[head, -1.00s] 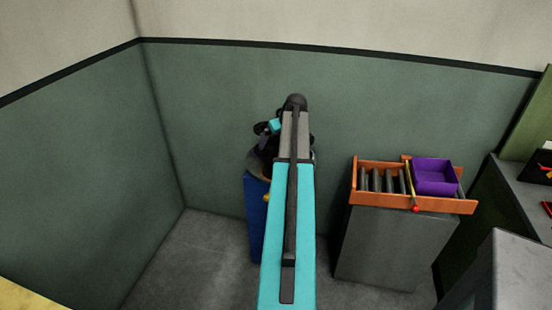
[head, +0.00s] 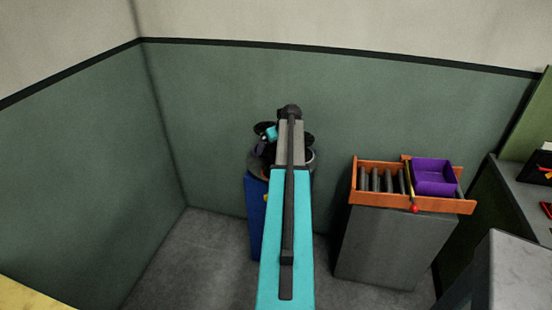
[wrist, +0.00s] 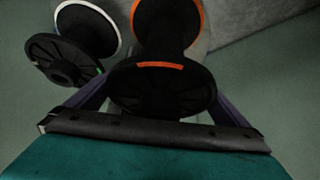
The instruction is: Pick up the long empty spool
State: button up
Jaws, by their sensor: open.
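In the wrist view a black spool with an orange-marked near flange (wrist: 165,88) and an orange-rimmed far flange lies at the centre. My open gripper (wrist: 163,100) has one purple finger on each side of its near flange; I cannot tell whether they touch. A second black spool (wrist: 62,58) with a white-rimmed far flange is just left, outside the fingers. Both look bare, and I cannot tell which is longer. In the head view my arm hides most of the spools; a dark flange (head: 262,129) shows left of it.
A blue stand (head: 256,215) is under the spools, partly behind my arm. To the right, a grey cabinet (head: 385,245) bears an orange roller tray (head: 455,206) and a purple bin (head: 434,180). Green walls close in behind and left; the floor at left is clear.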

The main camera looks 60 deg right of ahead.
jog(key=c, duration=1.2)
jog(key=shift+r, duration=0.2)
jog(key=shift+r+b, duration=0.35)
jog(key=shift+r, duration=0.55)
notch_tip(320, 180, up, 5)
jog(key=shift+f+b, duration=0.2)
jog(key=shift+b, duration=0.45)
jog(key=s+a+b, duration=0.2)
jog(key=s+a, duration=0.2)
jog(key=s, duration=0.4)
jog(key=s+a+b, duration=0.2)
jog(key=s+a, duration=0.2)
jog(key=s, duration=0.4)
jog(key=shift+a+r, duration=0.15)
